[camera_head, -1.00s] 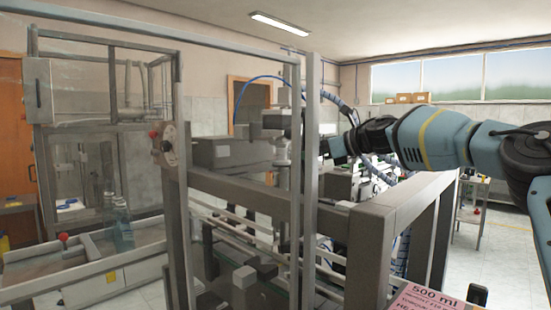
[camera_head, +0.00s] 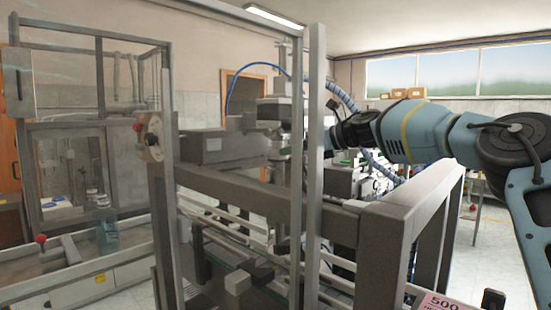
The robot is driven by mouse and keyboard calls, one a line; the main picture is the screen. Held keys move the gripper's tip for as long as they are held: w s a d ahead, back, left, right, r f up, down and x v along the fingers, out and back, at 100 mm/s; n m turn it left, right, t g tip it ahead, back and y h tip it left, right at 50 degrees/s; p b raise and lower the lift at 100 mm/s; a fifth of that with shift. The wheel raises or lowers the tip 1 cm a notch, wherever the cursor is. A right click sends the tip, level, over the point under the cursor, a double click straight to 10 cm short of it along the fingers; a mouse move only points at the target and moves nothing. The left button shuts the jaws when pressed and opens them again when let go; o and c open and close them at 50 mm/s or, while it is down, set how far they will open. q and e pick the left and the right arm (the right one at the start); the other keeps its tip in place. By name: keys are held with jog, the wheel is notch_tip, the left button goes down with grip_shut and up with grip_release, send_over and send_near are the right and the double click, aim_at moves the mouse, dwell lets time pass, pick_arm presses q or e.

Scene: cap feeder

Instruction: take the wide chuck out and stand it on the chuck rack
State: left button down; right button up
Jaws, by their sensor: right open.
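My right arm comes in from the right, and my right gripper (camera_head: 329,145) is at its far end, small and dark, close beside the upright grey post of the machine. Its jaws are open, though the fingertips are partly hidden and hard to make out. It is to the right of the capping head (camera_head: 276,108) on its vertical column. I cannot pick out the wide chuck or the chuck rack in this view. My left gripper is not in view.
The machine's grey frame post (camera_head: 314,130) and thick cross beam (camera_head: 260,180) stand in front of the capping head. A grey side frame (camera_head: 420,200) is below my right arm. A pink 500 ml sign (camera_head: 440,303) is at the bottom right. A glazed cabinet (camera_head: 75,170) stands left.

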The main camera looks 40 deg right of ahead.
jog(key=b+x, duration=0.1)
jog(key=x, duration=0.4)
jog(key=shift+a, duration=0.15)
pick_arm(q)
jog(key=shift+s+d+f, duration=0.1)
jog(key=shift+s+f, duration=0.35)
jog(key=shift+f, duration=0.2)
pick_arm(e)
jog(key=shift+r, duration=0.2)
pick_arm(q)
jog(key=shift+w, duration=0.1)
pick_arm(e)
jog(key=shift+s, duration=0.1)
jog(key=c, duration=1)
jog(key=shift+c, duration=0.8)
jog(key=shift+r, duration=0.15)
